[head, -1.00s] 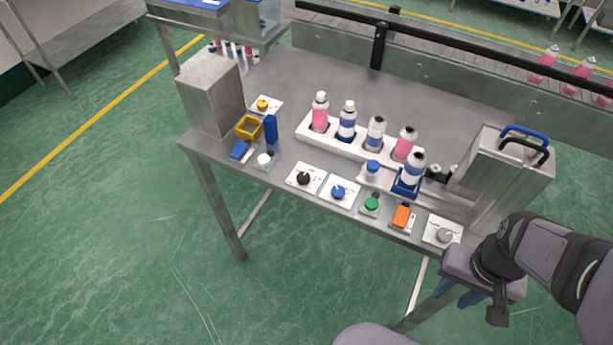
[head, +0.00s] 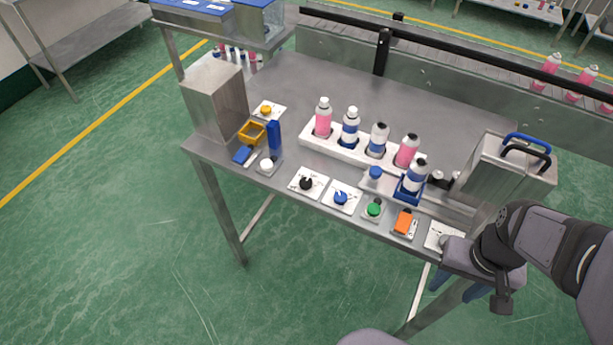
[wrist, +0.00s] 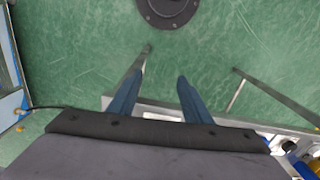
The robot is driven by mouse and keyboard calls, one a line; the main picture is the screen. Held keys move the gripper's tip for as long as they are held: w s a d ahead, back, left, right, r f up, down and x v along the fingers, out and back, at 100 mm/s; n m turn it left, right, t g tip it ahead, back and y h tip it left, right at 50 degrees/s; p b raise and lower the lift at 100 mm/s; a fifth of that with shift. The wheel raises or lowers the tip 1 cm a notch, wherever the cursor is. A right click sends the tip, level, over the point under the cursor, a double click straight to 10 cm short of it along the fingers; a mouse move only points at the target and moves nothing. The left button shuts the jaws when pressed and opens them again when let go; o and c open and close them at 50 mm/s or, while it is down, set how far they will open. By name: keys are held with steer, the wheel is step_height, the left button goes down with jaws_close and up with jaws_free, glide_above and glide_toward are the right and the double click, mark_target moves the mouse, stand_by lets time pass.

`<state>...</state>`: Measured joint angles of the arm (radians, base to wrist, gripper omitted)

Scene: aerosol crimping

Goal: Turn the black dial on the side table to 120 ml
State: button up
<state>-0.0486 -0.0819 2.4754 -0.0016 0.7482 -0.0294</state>
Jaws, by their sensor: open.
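The black dial (head: 307,184) sits on a white plate with small dark markings, near the front edge of the metal table (head: 340,75). The markings are too small to read. My gripper (head: 456,286) is at the front right of the table, well to the right of the black dial, with its blue fingers pointing down in front of the table edge. In the wrist view my gripper (wrist: 157,85) is open and empty, its two fingers apart over the green floor. The black dial cannot be made out in the wrist view.
A blue dial (head: 340,198), a green button (head: 374,208) and an orange switch (head: 403,221) stand between the black dial and my gripper. A white rack (head: 310,138) of bottles stands behind. A metal box (head: 215,97) is at left, a handled machine (head: 490,175) at right.

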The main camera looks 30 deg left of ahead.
steer(key=w+a+r+n, duration=0.1)
steer(key=w+a, duration=0.1)
steer(key=w+a+r+n+p, duration=0.1)
steer(key=w+a, duration=0.1)
steer(key=w, duration=0.1)
steer(key=w+a+r+n, duration=0.1)
steer(key=w+a, duration=0.2)
steer(key=shift+r+n, duration=0.15)
steer(key=shift+n, duration=0.15)
steer(key=w+a+r+n+p, duration=0.15)
steer(key=w+a+n, duration=0.3)
steer(key=a, duration=0.55)
steer(key=r+n+p, duration=0.1)
steer(key=n+p, duration=0.1)
steer(key=n, duration=0.4)
glide_above(306, 182)
steer(key=shift+d, duration=0.1)
steer(key=shift+f+p, duration=1.3)
steer(key=shift+f, duration=2.35)
steer(key=shift+c, duration=0.4)
steer(key=c, duration=1)
